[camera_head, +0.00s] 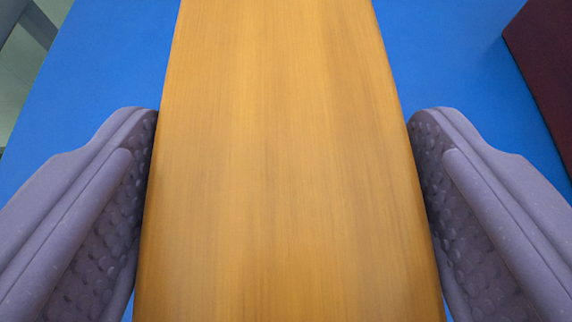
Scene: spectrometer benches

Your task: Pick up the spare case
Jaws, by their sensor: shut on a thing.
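A long block with an orange-brown wood grain, which I take to be the spare case (285,130), fills the middle of the view from the top edge to the bottom edge. My gripper (285,200) has one grey, dimpled finger on each side of it. Both fingertips press against its side faces, so the gripper is shut on it. The far end of the case runs out of the picture, and its underside is hidden.
A bright blue surface (110,70) lies beyond the case on both sides. A dark maroon object (548,60) stands at the upper right, apart from the right finger. A grey-green area with a pale strip (22,60) shows past the blue edge at the upper left.

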